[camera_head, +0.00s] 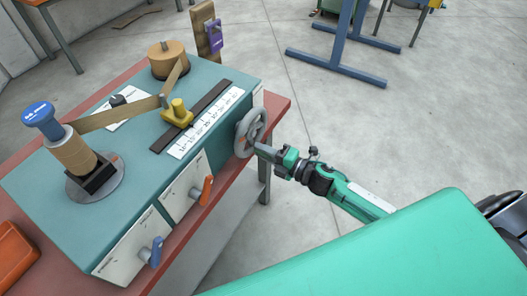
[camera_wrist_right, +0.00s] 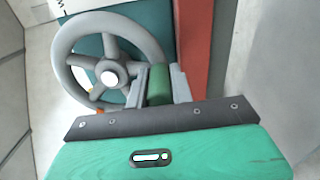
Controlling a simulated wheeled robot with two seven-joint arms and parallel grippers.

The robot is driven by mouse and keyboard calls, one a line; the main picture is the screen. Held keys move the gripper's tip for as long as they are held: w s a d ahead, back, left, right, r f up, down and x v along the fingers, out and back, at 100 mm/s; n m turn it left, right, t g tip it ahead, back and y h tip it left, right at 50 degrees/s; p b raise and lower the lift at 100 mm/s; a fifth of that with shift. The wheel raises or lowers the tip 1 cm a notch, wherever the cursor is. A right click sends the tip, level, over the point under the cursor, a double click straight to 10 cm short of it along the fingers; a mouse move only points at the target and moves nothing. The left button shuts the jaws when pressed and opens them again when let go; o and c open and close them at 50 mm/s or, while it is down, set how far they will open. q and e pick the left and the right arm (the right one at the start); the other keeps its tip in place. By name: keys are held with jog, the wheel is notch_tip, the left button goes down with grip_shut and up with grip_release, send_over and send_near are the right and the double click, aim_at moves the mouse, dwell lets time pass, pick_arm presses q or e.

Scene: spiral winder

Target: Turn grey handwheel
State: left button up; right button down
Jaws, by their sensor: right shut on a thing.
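The grey handwheel (camera_head: 250,132) is on the right end of the teal winding machine (camera_head: 135,185). In the right wrist view the handwheel (camera_wrist_right: 108,70) shows its spokes and a pale hub. My right gripper (camera_head: 260,149) reaches the wheel's lower right rim from the right. In the wrist view its two grey fingers (camera_wrist_right: 160,80) are shut on a green grip (camera_wrist_right: 159,86) at the wheel's rim. The fingers hide part of the rim there. My left gripper is not in view.
An orange lever (camera_head: 206,190) and a blue lever (camera_head: 155,252) stick out of the machine's front. A yellow clamp (camera_head: 179,112) and a scale (camera_head: 206,123) are on top. The red table edge (camera_head: 278,108) lies beside the wheel. The floor to the right is mostly clear.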

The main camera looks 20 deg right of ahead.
jog(key=c, duration=1.5)
grip_release()
jog(key=shift+f, duration=0.1)
jog(key=shift+o, duration=1.3)
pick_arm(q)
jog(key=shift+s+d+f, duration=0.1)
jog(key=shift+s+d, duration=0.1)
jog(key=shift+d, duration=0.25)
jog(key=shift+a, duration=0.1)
pick_arm(e)
jog(key=shift+s+d, duration=0.25)
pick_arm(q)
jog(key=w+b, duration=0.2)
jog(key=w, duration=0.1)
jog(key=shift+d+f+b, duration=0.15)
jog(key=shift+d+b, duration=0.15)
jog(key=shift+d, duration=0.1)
pick_arm(e)
jog(key=v, duration=1.3)
